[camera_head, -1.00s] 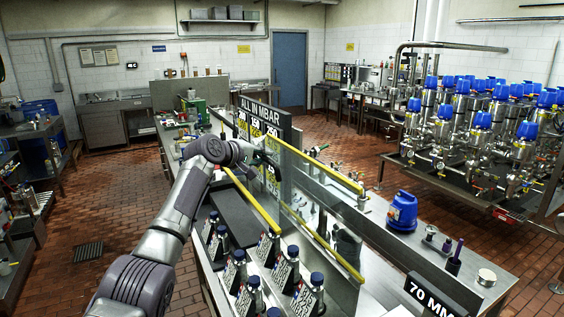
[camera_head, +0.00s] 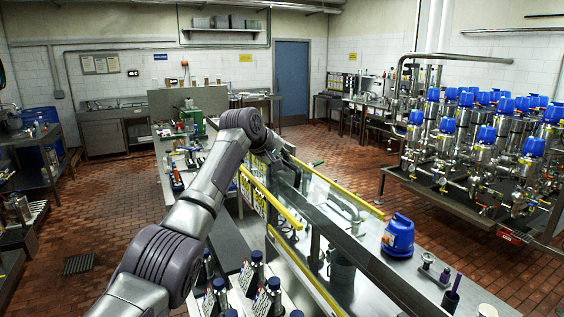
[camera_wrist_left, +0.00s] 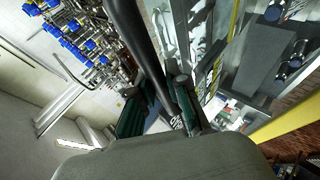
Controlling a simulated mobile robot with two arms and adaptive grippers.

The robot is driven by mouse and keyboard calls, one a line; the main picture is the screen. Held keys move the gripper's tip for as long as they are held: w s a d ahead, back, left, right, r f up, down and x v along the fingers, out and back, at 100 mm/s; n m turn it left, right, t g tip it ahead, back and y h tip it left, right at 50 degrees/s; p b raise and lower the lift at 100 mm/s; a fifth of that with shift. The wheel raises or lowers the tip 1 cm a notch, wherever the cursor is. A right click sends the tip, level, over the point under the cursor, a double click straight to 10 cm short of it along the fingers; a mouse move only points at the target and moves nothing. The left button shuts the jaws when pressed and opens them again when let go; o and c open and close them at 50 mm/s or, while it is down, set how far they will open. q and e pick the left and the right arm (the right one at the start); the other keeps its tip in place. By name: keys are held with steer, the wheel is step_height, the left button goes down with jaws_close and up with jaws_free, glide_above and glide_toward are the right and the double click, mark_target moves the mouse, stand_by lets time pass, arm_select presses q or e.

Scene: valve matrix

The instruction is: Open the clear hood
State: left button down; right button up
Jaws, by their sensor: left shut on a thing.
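The clear hood (camera_head: 322,205) is a see-through panel with yellow edge strips over the long steel bench in the head view. My left gripper (camera_head: 286,163) is at the hood's far upper end, partly blurred into the dark parts there. In the left wrist view, the two green-lined fingers (camera_wrist_left: 160,108) are closed around a dark bar (camera_wrist_left: 128,35), which runs up between them. I cannot tell clearly how the bar joins the hood. A yellow strip (camera_wrist_left: 290,122) crosses the lower right of that view. My right gripper does not show.
Several blue-capped bottles (camera_head: 266,297) stand at the front of the bench. A blue jug (camera_head: 398,236) stands on the steel top to the right. A rack of blue-topped valves (camera_head: 470,135) stands farther right. Brick floor is free on the left and between bench and rack.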

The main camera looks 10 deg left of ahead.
arm_select(q)
steer(key=shift+f, duration=0.15)
steer(key=c, duration=1.1)
jaws_free()
steer(key=shift+d, duration=0.1)
steer(key=shift+c, duration=0.2)
steer(key=shift+s+r, duration=0.15)
steer(key=shift+r, duration=0.1)
steer(key=v, duration=1.1)
steer(key=shift+s+r, duration=0.2)
steer(key=shift+s, duration=0.1)
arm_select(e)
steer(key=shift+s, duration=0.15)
